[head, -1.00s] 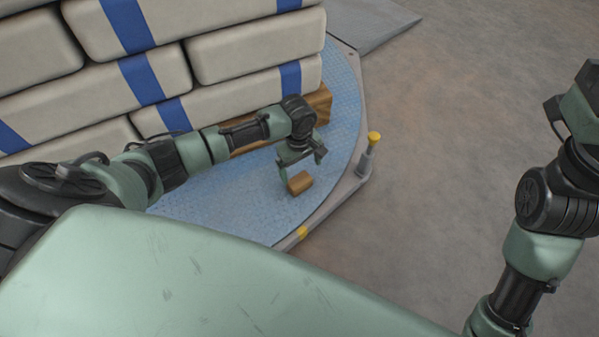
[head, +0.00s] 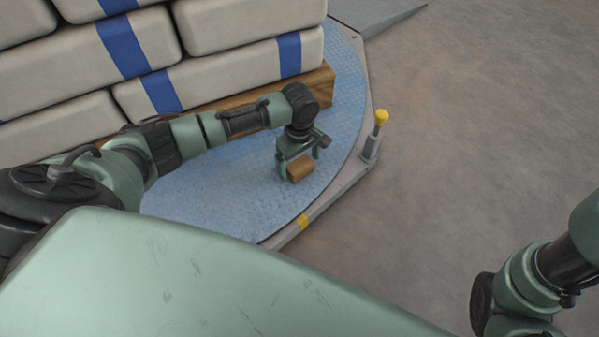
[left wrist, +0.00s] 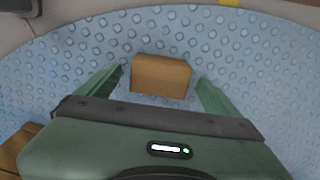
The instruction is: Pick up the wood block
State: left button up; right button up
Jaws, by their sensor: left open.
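The wood block (head: 300,169) is a small brown block lying on the blue studded turntable plate (head: 215,190). In the left wrist view the block (left wrist: 161,76) sits between and slightly beyond the two green fingers, with a gap on each side. My left gripper (head: 299,171) is open, pointing down over the block, one finger on either side of it. It also shows in the left wrist view (left wrist: 160,90). My right arm shows at the lower right of the head view, but its gripper is out of frame.
Stacked pale sacks (head: 225,85) with blue bands rest on a wooden pallet (head: 322,85) behind my left arm. A yellow-topped post (head: 380,118) stands at the plate's grey rim, right of the block. Open concrete floor (head: 470,130) lies to the right.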

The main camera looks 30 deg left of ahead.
pick_arm(q)
notch_tip(320, 180, down, 2)
jog(key=shift+f+b, duration=0.1)
jog(key=shift+b, duration=0.4)
jog(key=c, duration=1.5)
jog(key=shift+r, duration=0.25)
